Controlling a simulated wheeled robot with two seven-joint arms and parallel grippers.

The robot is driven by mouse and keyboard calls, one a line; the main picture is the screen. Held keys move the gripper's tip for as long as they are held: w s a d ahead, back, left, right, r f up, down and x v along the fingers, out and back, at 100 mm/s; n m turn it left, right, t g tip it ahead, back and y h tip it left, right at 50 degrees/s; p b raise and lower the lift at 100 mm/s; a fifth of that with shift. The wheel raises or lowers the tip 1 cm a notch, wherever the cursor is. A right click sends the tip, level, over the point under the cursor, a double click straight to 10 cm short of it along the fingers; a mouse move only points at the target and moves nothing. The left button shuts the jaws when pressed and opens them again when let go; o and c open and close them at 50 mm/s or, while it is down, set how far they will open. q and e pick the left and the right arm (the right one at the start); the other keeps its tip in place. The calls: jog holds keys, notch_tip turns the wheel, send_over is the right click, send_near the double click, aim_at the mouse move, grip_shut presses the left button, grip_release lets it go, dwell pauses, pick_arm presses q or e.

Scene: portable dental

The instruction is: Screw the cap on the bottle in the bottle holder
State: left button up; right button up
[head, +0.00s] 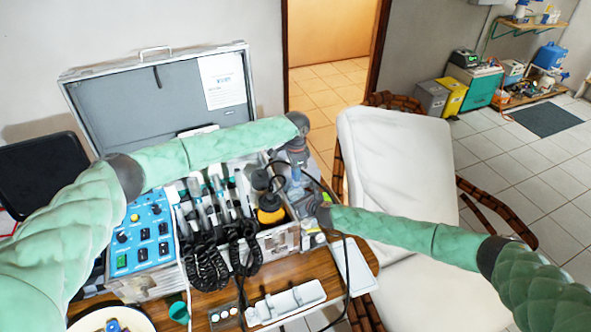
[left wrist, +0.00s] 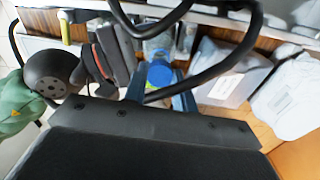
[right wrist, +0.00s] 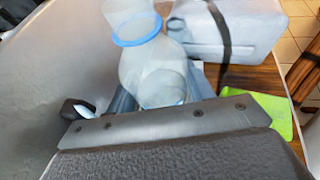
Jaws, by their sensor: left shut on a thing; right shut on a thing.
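In the left wrist view a blue cap (left wrist: 159,73) sits between the fingers of my left gripper (left wrist: 160,90), which is shut on it. A clear part of a bottle (left wrist: 156,46) shows just beyond the cap. In the right wrist view the translucent bottle (right wrist: 152,68) with a blue ring (right wrist: 137,29) lies between the fingers of my right gripper (right wrist: 160,98), which is shut on it. In the head view the left gripper (head: 297,172) is above the right gripper (head: 318,210), close together at the case's right end. I cannot tell whether cap and bottle touch, and cannot make out the holder.
An open metal case (head: 160,95) with a blue control panel (head: 143,235) and several coiled-cord handpieces stands on the wooden table (head: 205,305). A black hose (left wrist: 215,70) loops close to my left gripper. A white reclining chair (head: 395,165) stands to the right.

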aim_at(296, 197)
pick_arm(q)
jog(key=shift+f, duration=0.15)
jog(key=shift+f, duration=0.8)
jog(key=shift+f, duration=0.5)
dwell(0.5)
jog(key=m, duration=2.9)
jog(key=shift+w, duration=0.15)
jog(key=o, duration=0.9)
jog(key=shift+d+f, duration=0.1)
